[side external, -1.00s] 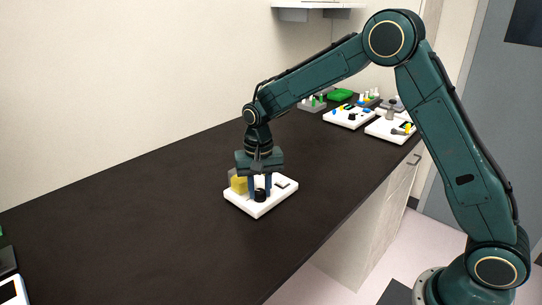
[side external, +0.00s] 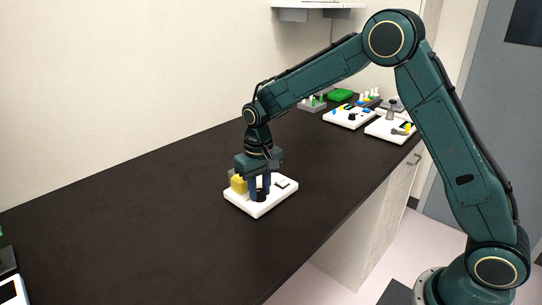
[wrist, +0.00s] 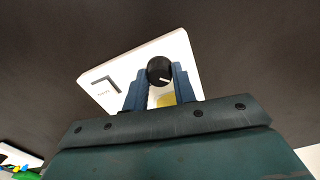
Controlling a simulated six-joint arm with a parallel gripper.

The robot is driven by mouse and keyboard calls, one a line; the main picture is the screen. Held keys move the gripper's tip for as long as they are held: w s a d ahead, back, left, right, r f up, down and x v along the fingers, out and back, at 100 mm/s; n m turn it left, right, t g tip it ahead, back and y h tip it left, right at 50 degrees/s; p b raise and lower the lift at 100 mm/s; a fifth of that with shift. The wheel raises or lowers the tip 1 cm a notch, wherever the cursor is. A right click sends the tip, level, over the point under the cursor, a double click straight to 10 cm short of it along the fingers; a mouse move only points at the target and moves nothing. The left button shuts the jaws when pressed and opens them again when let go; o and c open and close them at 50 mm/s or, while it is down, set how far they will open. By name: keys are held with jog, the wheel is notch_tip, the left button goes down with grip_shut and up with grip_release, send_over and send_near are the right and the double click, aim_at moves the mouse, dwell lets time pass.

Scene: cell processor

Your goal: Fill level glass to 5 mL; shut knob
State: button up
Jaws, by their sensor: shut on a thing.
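A white device (side external: 260,208) sits on the dark bench in the side external view. It carries a yellow block (side external: 238,184), a black round knob (side external: 261,196) and a small dark-framed panel (side external: 281,184). In the wrist view the device (wrist: 120,72) shows the black knob (wrist: 160,71) with a white pointer line. My gripper (side external: 260,190) points down and is shut on the knob, with a blue finger on either side, also seen in the wrist view (wrist: 160,82). The yellow block (wrist: 166,100) is partly hidden between the fingers. No liquid level is readable.
Other white devices (side external: 349,118) and (side external: 391,129) stand at the far right end of the bench, near a green item (side external: 340,95) and racks (side external: 313,103). A tablet-like object (side external: 12,291) lies at the near left. The bench around the device is clear.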

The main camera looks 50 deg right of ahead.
aim_at(259, 191)
jog(key=o, duration=1)
jog(key=shift+r, duration=0.15)
notch_tip(259, 191, up, 14)
jog(key=shift+f, duration=0.2)
jog(key=shift+s, duration=0.1)
